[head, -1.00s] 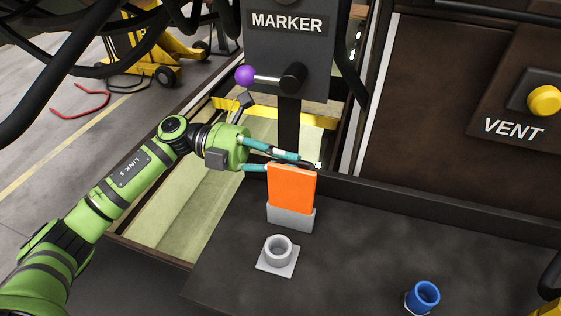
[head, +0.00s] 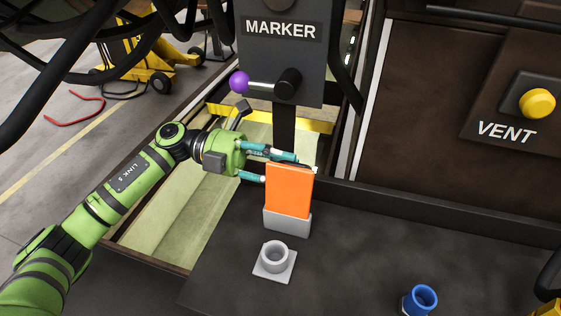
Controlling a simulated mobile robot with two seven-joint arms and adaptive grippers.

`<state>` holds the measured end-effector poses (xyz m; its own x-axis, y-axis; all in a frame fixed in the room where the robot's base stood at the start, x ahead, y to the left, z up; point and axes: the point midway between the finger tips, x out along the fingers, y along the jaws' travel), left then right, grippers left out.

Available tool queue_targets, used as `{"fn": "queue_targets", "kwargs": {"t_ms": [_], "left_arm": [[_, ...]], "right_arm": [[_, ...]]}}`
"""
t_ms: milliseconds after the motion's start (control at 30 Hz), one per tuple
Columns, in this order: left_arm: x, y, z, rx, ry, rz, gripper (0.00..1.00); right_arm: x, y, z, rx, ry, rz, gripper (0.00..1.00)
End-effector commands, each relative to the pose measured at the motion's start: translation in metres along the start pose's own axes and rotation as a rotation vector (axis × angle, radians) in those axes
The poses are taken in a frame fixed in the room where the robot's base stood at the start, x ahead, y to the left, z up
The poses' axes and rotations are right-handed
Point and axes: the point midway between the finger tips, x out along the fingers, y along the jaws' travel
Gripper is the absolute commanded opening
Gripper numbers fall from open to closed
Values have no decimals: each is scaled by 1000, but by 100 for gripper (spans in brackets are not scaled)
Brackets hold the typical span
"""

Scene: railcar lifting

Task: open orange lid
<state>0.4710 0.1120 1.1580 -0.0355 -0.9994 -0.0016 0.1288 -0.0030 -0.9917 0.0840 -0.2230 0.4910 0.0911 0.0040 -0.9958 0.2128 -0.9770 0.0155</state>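The orange lid (head: 289,191) stands upright on a light grey base (head: 287,221) on the dark tabletop, in the middle of the head view. My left gripper (head: 281,168) comes in from the left at the lid's upper left. Its two teal fingers are spread apart. One finger passes behind the lid's top edge, and the other ends at the lid's left edge. The lid hides part of the fingertips, so I cannot tell whether they touch it.
A grey socket (head: 274,257) stands in front of the lid, and a blue cup-like fitting (head: 420,300) sits at the lower right. A post with a MARKER box (head: 281,55) and a purple-knobbed lever (head: 240,82) rises behind. The dark tabletop (head: 350,255) is clear right of the lid.

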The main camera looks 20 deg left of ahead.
Motion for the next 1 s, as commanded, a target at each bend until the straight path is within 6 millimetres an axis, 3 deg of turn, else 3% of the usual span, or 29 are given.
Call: {"fn": "queue_targets", "kwargs": {"t_ms": [267,700,1000], "left_arm": [[-11,0,1,0,-3,0,35],[-97,0,1,0,-4,0,35],[-120,0,0,1,0,-1,35]], "right_arm": [[0,1,0,0,0,1,40],[0,0,0,0,0,1,40],[0,0,0,0,0,1,40]]}}
